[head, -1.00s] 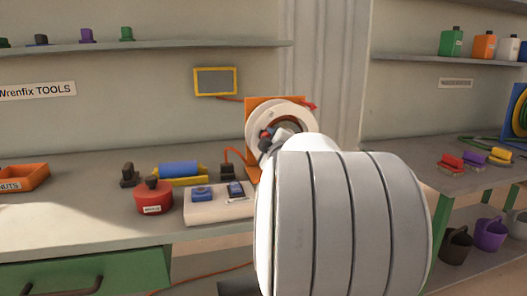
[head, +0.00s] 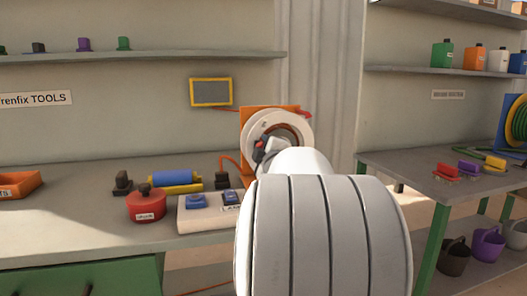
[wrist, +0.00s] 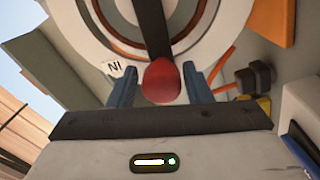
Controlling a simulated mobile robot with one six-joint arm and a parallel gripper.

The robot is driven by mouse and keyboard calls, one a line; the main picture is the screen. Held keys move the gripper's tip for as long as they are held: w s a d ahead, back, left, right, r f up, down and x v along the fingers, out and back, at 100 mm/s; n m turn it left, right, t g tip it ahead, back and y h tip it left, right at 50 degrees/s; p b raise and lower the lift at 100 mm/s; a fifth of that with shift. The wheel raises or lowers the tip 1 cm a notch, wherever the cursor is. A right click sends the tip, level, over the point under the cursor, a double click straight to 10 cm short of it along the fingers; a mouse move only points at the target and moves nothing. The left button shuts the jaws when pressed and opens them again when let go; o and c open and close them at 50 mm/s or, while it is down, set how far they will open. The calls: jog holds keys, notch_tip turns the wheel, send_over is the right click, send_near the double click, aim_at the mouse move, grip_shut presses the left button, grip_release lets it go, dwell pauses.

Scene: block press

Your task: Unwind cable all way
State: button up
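The cable reel (head: 301,127), a pale disc on an orange backing plate, stands at the back of the left bench. In the wrist view the reel face (wrist: 85,20) fills the top, with brown-orange rings and an upside-down "IN" tag. A dark crank arm (wrist: 153,30) ends in a red knob (wrist: 162,82). In the head view my arm hides the reel's lower part and most of the gripper.
An orange cord (head: 229,160) runs from near the reel to a black block (head: 222,180). A pale box with blue switches (head: 190,215), a red round container (head: 146,207) and a blue roller (head: 175,177) stand left of my arm. A yellow-framed panel (head: 211,92) hangs above.

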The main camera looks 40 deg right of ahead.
jog(key=shift+o, duration=0.8)
jog(key=shift+f, duration=0.1)
jog(key=p+v, duration=0.1)
jog(key=v, duration=0.6)
jog(key=shift+s, duration=0.4)
jog(key=shift+a, duration=0.1)
